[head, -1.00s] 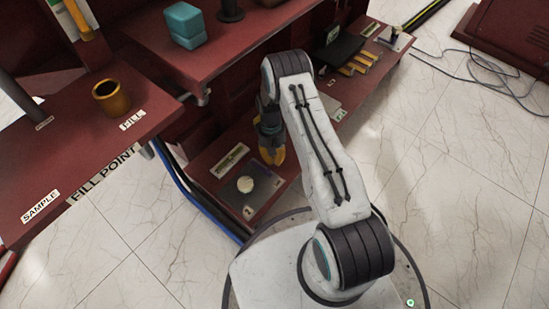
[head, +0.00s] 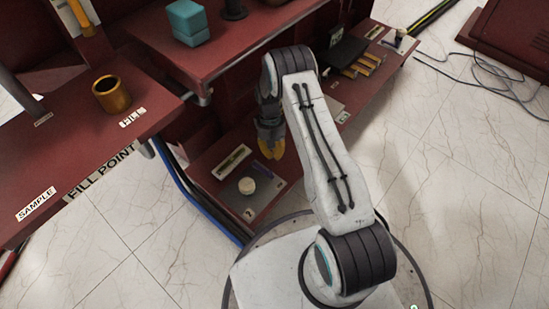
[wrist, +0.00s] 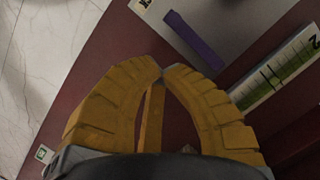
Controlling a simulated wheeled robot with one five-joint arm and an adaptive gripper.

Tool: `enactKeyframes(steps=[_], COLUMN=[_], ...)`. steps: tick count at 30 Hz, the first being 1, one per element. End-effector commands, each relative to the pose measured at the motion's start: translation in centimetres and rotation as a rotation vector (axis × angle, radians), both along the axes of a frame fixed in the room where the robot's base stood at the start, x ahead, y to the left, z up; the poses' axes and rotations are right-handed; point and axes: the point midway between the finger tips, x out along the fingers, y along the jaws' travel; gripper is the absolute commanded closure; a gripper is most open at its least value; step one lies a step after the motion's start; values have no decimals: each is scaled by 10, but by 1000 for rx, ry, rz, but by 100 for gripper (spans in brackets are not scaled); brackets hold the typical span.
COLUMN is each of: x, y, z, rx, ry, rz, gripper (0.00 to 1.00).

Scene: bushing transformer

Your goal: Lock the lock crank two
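My gripper (wrist: 163,72) has yellow fingers that meet at their tips in the wrist view, with no object visible between the tips. A thin yellow-brown strip shows behind the gap between the fingers; I cannot tell what it is. A purple bar (wrist: 193,39), possibly the lock crank, lies on a grey plate (wrist: 240,20) beyond the fingertips, apart from them. In the head view my gripper (head: 271,150) hangs over the low red shelf, above and to the right of a cream round knob (head: 247,186). No readable label confirms which part is crank two.
A gauge strip marked 2 (wrist: 280,68) lies right of the purple bar. An upper red shelf (head: 215,60) carries a teal box (head: 188,22). A gold cup (head: 111,94) stands on the left red shelf. Tiled floor (head: 450,190) is open at right.

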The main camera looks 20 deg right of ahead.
Motion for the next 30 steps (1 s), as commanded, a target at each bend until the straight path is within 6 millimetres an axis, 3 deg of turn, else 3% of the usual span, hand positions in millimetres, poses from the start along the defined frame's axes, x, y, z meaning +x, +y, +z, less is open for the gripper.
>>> enactKeyframes(steps=[6, 12, 30], x=[8, 11, 12], y=[0, 0, -1], z=[28, 43, 46], rx=[0, 0, 0], ry=[-2, -1, 0], rz=[0, 0, 0], gripper=[100, 100, 100])
